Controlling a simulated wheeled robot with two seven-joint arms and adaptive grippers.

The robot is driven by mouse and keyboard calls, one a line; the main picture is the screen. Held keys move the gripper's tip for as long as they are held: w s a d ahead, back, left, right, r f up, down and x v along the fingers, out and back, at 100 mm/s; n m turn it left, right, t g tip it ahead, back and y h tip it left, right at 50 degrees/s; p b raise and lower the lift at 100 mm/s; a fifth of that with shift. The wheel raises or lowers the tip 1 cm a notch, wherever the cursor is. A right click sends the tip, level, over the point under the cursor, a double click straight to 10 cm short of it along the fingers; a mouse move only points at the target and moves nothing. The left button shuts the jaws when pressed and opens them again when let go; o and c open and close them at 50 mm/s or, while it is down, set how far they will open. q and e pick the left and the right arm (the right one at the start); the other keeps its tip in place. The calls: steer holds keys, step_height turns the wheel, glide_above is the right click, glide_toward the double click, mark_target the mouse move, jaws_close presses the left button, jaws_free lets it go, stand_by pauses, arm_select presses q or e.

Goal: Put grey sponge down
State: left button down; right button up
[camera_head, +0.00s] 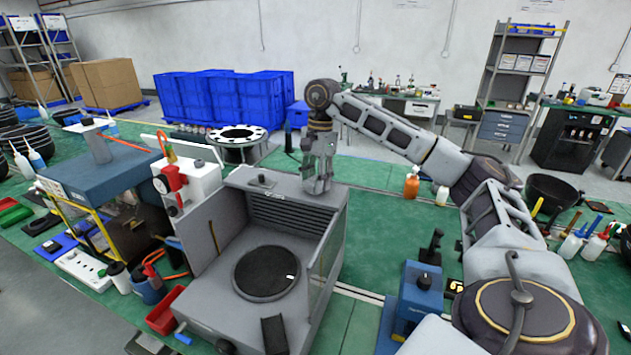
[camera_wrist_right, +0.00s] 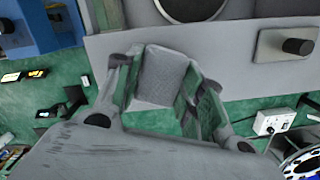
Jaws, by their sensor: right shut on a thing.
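My right gripper (camera_head: 317,186) hangs from its arm, pointing down at the rear right edge of the grey open-topped machine (camera_head: 215,285). In the right wrist view the gripper (camera_wrist_right: 168,85) has its green-padded fingers closed on the grey sponge (camera_wrist_right: 160,75), a plain light-grey block. In the head view I cannot make out the sponge apart from the gripper's metal. The machine's grey top (camera_wrist_right: 220,50) lies just beyond the sponge in the wrist view; I cannot tell whether they touch. My left gripper is not in view.
A dark round plate (camera_head: 266,272) sits inside the machine. A blue device (camera_head: 412,300) stands on the green bench to its right, and a flanged ring (camera_head: 238,135) behind it. An orange bottle (camera_head: 412,184) stands farther right.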

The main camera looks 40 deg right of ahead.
steer(key=shift+f, duration=0.3)
steer(key=shift+f, duration=0.15)
steer(key=o, duration=0.9)
steer(key=r, duration=0.6)
steer(key=shift+d+r, duration=0.35)
steer(key=shift+r, duration=0.05)
steer(key=shift+d+r+p, duration=0.2)
steer(key=shift+r+p, duration=0.75)
steer(key=shift+r, duration=0.45)
steer(key=shift+d+r+p, duration=0.15)
steer(key=shift+r+p, duration=0.8)
steer(key=shift+r, duration=0.4)
steer(key=shift+f, duration=0.1)
